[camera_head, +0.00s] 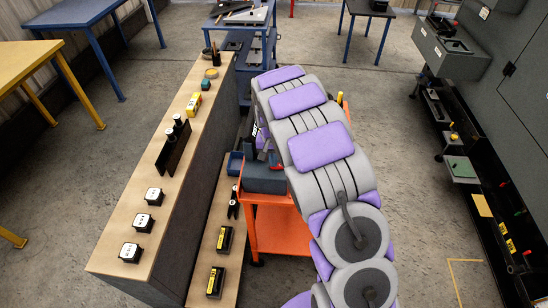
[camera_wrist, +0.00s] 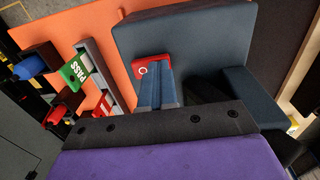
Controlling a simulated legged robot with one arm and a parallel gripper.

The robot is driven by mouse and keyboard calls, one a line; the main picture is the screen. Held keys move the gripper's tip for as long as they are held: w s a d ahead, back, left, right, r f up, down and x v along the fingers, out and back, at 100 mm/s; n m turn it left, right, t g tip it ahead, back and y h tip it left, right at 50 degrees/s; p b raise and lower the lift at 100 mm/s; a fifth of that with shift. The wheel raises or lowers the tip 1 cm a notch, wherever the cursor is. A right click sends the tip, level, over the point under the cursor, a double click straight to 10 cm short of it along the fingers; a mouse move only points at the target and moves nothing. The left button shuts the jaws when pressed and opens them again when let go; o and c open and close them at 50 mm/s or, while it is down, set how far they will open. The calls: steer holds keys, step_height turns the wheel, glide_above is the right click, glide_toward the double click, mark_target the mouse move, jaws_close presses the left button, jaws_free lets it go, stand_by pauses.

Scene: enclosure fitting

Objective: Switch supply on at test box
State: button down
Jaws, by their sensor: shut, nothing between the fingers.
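The test box (camera_wrist: 205,40) is a dark blue-grey box on the orange cart; it also shows in the head view (camera_head: 263,181), partly hidden by my arm. A red switch (camera_wrist: 142,70) with a white circle mark is on the box face in the wrist view. My gripper (camera_wrist: 160,76) is shut and empty, its fingertips right at the red switch and overlapping it in the picture. I cannot tell whether they touch. The fingers hide the lower part of the switch, so its position is unclear. In the head view my arm hides most of the gripper.
A green PASS tag (camera_wrist: 75,72) and a red tag (camera_wrist: 103,104) lie left of the box on the orange cart (camera_head: 278,230). A long wooden-topped bench (camera_head: 150,218) with several small parts runs to the left. Grey cabinets (camera_head: 515,70) stand right.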

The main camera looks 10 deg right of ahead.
steer(key=shift+s+a+f, duration=0.1)
steer(key=shift+f, duration=0.2)
steer(key=shift+s, duration=0.1)
steer(key=shift+d, duration=0.2)
steer(key=shift+s+d+r, duration=0.1)
steer(key=shift+s+d, duration=0.25)
steer(key=shift+d, duration=0.45)
steer(key=shift+r, duration=0.1)
step_height(320, 180, up, 14)
steer(key=a+p, duration=0.1)
steer(key=p, duration=0.2)
steer(key=shift+w, duration=0.4)
